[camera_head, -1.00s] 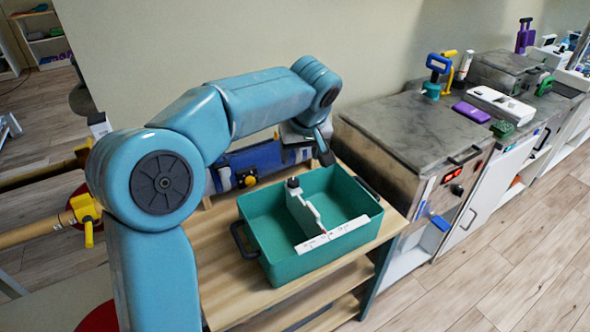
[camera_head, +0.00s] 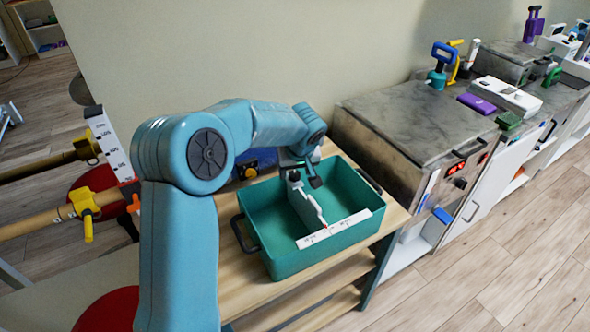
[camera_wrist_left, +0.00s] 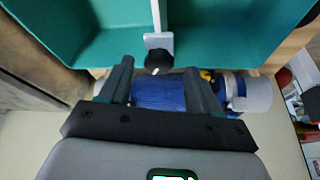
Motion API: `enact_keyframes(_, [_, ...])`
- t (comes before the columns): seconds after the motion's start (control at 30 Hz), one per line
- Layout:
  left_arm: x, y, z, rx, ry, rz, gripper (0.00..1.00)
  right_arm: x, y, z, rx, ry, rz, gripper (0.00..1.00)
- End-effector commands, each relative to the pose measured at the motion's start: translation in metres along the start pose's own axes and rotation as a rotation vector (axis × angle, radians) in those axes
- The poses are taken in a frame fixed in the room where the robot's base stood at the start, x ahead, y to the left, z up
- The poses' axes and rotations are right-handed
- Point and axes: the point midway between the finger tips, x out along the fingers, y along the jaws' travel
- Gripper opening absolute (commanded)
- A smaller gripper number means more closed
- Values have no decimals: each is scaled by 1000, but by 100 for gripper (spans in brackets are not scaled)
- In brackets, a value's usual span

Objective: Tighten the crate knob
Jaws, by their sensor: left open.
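A teal crate (camera_head: 279,259) stands on a wooden shelf unit, with a white divider (camera_head: 309,210) running across its inside. A dark knob (camera_head: 294,176) sits at the divider's far end, by the crate's back wall. My left gripper (camera_head: 301,183) is over the back of the crate, close to the knob. In the left wrist view, the black knob (camera_wrist_left: 159,60) on its white bracket lies just ahead of and between the two fingertips. The left gripper (camera_wrist_left: 160,75) is open, with nothing seen between its fingers but the background. My right gripper is not in view.
A blue object (camera_head: 264,160) lies behind the crate. The wooden shelf top (camera_head: 240,285) has a bare strip in front of the crate.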

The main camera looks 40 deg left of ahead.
Motion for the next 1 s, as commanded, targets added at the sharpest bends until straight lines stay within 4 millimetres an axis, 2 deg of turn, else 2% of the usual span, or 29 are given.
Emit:
enact_keyframes(0.13, [14,0,-1,-1,0,-1,63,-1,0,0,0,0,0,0])
enact_keyframes(0.43, [17,1,-2,-1,1,1,63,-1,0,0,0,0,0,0])
enact_keyframes(0.47, [17,1,-2,-1,1,1,59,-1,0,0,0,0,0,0])
enact_keyframes(0.6, [17,1,-2,-1,1,0,14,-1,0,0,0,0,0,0])
enact_keyframes(0.63, [17,1,-2,-1,1,0,6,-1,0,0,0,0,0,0])
enact_keyframes(1.0, [18,0,-2,43,0,19,6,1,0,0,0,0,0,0])
